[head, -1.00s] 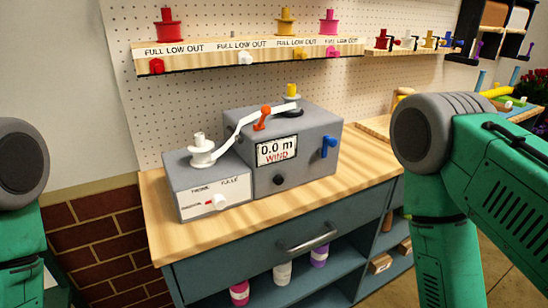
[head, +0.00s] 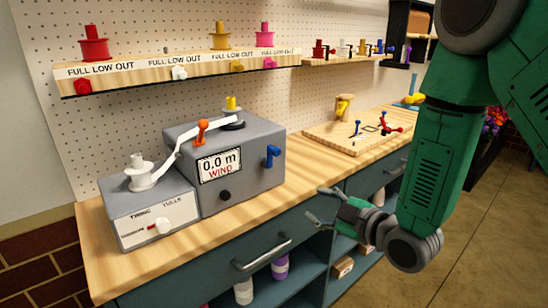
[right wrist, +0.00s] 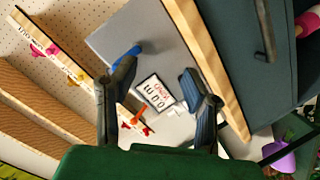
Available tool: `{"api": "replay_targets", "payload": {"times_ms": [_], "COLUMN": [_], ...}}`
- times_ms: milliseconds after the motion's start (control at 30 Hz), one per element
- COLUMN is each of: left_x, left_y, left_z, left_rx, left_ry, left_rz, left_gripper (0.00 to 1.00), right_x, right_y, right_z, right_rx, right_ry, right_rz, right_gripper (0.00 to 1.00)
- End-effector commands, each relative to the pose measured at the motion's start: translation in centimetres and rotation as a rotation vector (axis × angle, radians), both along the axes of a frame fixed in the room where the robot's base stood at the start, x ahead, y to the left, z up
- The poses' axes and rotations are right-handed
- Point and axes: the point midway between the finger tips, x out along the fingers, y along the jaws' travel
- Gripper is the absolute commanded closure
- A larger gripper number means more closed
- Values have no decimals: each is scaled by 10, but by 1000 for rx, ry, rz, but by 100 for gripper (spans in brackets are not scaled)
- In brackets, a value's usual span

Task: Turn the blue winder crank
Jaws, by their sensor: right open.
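The blue winder crank (head: 271,156) sticks out of the right part of the front of the grey winder box (head: 240,150), right of a display (head: 219,165) reading 0.0 m WIND. It also shows in the right wrist view (right wrist: 127,56), beyond the fingers. My right gripper (head: 316,205) is open and empty in front of the counter edge, to the right of and lower than the crank, apart from it. In the right wrist view my open fingers (right wrist: 155,95) frame the display and the box. My left gripper is out of view.
A spool shelf (head: 180,68) hangs above. A wooden board (head: 345,138) with small tools lies right. The counter between is clear.

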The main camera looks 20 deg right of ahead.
Motion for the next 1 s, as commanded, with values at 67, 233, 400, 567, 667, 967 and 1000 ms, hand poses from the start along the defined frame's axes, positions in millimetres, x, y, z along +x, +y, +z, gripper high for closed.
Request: {"api": "replay_targets", "payload": {"times_ms": [67,233,400,567,667,967,1000], "left_x": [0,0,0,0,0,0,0], "left_y": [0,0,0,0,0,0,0], "left_z": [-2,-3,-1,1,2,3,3], "left_rx": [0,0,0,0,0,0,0], "left_ry": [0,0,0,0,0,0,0], "left_rz": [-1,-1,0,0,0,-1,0], "left_gripper": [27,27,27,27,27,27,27], "right_x": [11,20,41,73,93,137,139], "right_y": [0,4,14,23,29,45,46], "right_z": [40,71,71,70,70,69,69], "right_rx": [-50,-98,-101,-98,-97,-96,-96], "right_ry": [-148,-265,-263,-263,-263,-259,-259], "right_rz": [34,61,63,61,61,59,59], "right_gripper": [60,60,60,60,60,60,60]}}
